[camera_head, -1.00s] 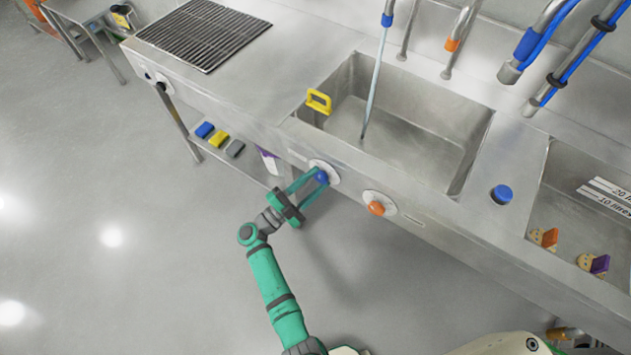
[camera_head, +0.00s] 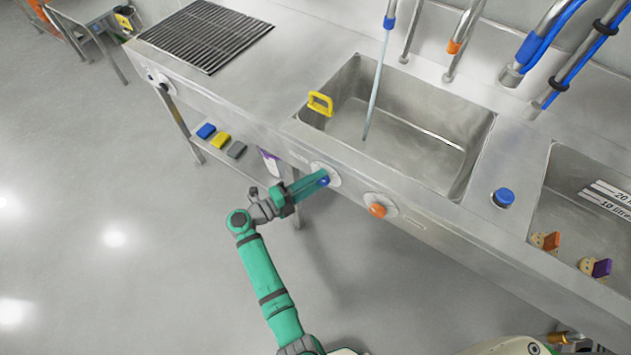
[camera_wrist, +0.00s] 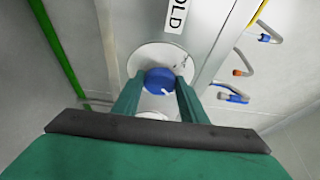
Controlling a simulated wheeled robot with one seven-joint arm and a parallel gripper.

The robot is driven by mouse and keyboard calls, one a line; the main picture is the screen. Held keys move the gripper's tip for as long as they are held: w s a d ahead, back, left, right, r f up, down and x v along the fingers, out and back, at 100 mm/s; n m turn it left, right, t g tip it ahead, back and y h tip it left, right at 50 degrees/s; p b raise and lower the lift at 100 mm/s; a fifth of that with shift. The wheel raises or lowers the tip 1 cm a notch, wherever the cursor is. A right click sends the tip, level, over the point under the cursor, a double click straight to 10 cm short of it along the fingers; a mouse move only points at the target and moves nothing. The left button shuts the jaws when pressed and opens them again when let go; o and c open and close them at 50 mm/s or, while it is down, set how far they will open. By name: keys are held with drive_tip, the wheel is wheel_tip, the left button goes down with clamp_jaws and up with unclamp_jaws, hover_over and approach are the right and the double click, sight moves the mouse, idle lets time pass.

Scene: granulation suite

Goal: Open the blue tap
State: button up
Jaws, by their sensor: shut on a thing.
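The blue tap (camera_head: 324,182) is a round knob on a pale disc on the sink unit's front panel, left of the orange tap (camera_head: 377,210). My gripper (camera_head: 318,180) is shut on the blue tap, with its two green fingers on either side of it. In the wrist view the blue tap (camera_wrist: 160,81) sits between the fingertips of my gripper (camera_wrist: 160,88), and a label ending in "OLD" is beside the disc.
Blue, yellow and grey blocks (camera_head: 221,140) lie on a lower shelf. A blue button (camera_head: 503,197) is on the counter right of the sink. The floor at left is clear.

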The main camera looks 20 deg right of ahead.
drive_tip(key=shift+d, duration=0.1)
idle(0.4)
drive_tip(key=o, duration=1.1)
drive_tip(key=shift+c, duration=0.2)
drive_tip(key=v, duration=1.1)
drive_tip(key=shift+d, duration=0.1)
